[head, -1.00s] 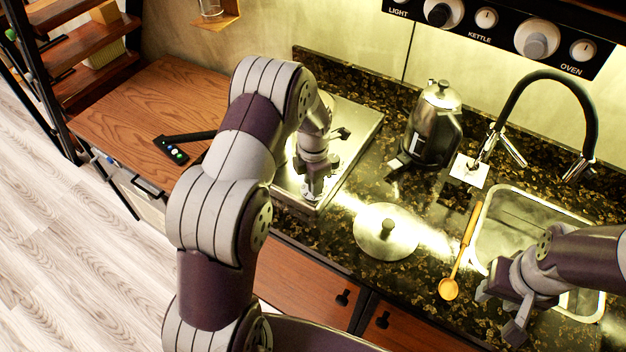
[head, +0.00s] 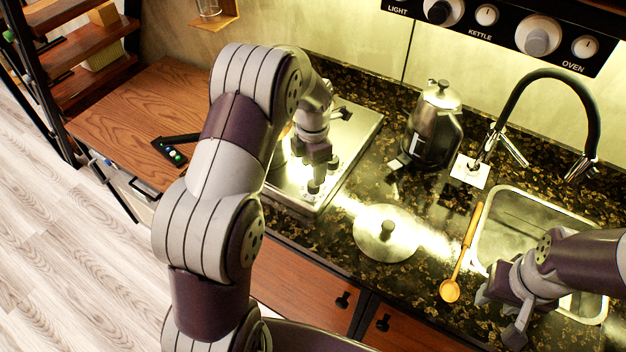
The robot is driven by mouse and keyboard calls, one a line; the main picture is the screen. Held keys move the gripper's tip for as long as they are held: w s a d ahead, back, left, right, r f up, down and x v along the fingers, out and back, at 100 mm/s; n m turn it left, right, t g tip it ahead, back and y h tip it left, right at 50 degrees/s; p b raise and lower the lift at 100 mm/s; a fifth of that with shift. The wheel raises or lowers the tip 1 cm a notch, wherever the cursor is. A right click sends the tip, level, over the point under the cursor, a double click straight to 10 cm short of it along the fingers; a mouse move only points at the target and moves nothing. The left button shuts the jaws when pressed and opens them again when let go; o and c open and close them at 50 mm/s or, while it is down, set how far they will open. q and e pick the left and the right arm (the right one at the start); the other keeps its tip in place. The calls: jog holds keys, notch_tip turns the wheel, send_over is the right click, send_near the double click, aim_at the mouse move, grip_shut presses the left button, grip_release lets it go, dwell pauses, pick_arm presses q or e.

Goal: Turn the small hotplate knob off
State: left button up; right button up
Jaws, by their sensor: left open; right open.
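The steel hotplate (head: 352,139) is set in the counter, left of centre, mostly hidden behind my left arm. Small knobs show at its front right part: one (head: 313,187) just below my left gripper and one (head: 333,164) at its right side. I cannot tell their settings or which is the small one. My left gripper (head: 318,172) points down over these knobs; its jaws are open, and whether it touches a knob is unclear. My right gripper (head: 503,312) is open and empty at the front edge of the sink.
A steel kettle (head: 434,125) stands right of the hotplate. A round lid (head: 387,234) and a wooden spoon (head: 462,262) lie on the dark counter. The sink (head: 520,222) and black tap (head: 547,78) are at right. A wooden worktop (head: 140,115) is at left.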

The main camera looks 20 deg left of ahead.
pick_arm(q)
notch_tip(320, 180, up, 7)
dwell(0.5)
jog(key=s+d+m, duration=0.2)
jog(key=s+m, duration=0.7)
jog(key=m, duration=0.5)
jog(key=s+d+f+m+t, duration=0.1)
jog(key=s+d+m, duration=0.2)
jog(key=s+m, duration=0.7)
jog(key=m, duration=0.4)
jog(key=shift+s+d+f, duration=0.15)
jog(key=shift+d+f, duration=0.1)
jog(key=shift+f, duration=0.05)
